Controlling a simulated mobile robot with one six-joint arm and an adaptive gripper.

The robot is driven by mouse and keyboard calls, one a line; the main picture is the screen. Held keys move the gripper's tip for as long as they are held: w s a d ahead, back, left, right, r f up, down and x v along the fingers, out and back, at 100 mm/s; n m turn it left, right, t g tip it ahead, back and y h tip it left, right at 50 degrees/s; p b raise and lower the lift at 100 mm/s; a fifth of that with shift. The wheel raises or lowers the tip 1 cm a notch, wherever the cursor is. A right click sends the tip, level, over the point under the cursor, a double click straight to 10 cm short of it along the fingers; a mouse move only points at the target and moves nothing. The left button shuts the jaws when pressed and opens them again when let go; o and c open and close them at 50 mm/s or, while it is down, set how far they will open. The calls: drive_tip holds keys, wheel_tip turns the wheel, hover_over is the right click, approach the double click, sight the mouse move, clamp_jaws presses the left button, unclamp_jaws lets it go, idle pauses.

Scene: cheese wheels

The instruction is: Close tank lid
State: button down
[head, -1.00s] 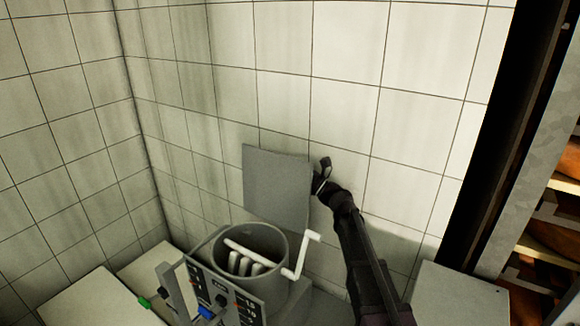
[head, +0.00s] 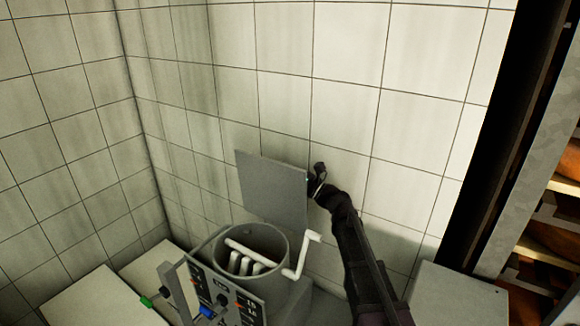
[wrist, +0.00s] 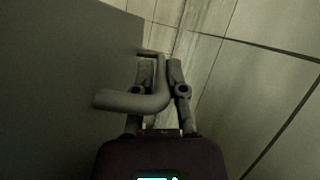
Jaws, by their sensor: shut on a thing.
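The tank lid (head: 272,188) is a flat grey square panel, raised and tilted above the grey round tank (head: 288,262). The tank's mouth is open, with white paddle bars (head: 245,263) inside. My gripper (head: 318,180) is at the lid's right edge. In the wrist view the lid (wrist: 60,90) fills the left side, and a bent grey handle (wrist: 135,101) comes from it. My gripper (wrist: 161,75) is shut on this handle, with its upper part between the fingers.
A white crank (head: 302,255) stands at the tank's right side. A control panel (head: 225,295) with knobs is in front of the tank. The tiled wall (head: 340,70) is close behind the lid. A grey box (head: 455,295) stands at right, near shelves (head: 550,220).

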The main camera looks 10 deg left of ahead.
sight(269, 184)
drive_tip(key=s+a+n+g, duration=0.1)
drive_tip(key=s+n, duration=0.1)
drive_tip(key=s+n+g, duration=0.1)
drive_tip(key=s+n, duration=0.1)
drive_tip(key=s, duration=0.1)
drive_tip(key=s+a+n+g, duration=0.1)
drive_tip(key=s+n, duration=0.1)
drive_tip(key=s, duration=0.1)
drive_tip(key=shift+a+f+n, duration=0.3)
drive_tip(key=shift+a, duration=0.05)
drive_tip(key=s+a+f+n+g+h+b, duration=0.1)
drive_tip(key=s+a+f+n+h+b, duration=0.1)
drive_tip(key=s+f+n, duration=0.4)
drive_tip(key=s+a+f+n+g+h+b, duration=0.1)
drive_tip(key=s+f+n+b, duration=0.4)
drive_tip(key=f, duration=0.5)
drive_tip(key=shift+s+a+n+g+h+b, duration=0.3)
drive_tip(key=shift+s+a+n+h, duration=0.7)
drive_tip(key=shift+n, duration=0.9)
drive_tip(key=shift+s+d, duration=0.1)
drive_tip(key=shift+s, duration=0.05)
drive_tip(key=c, duration=0.7)
unclamp_jaws()
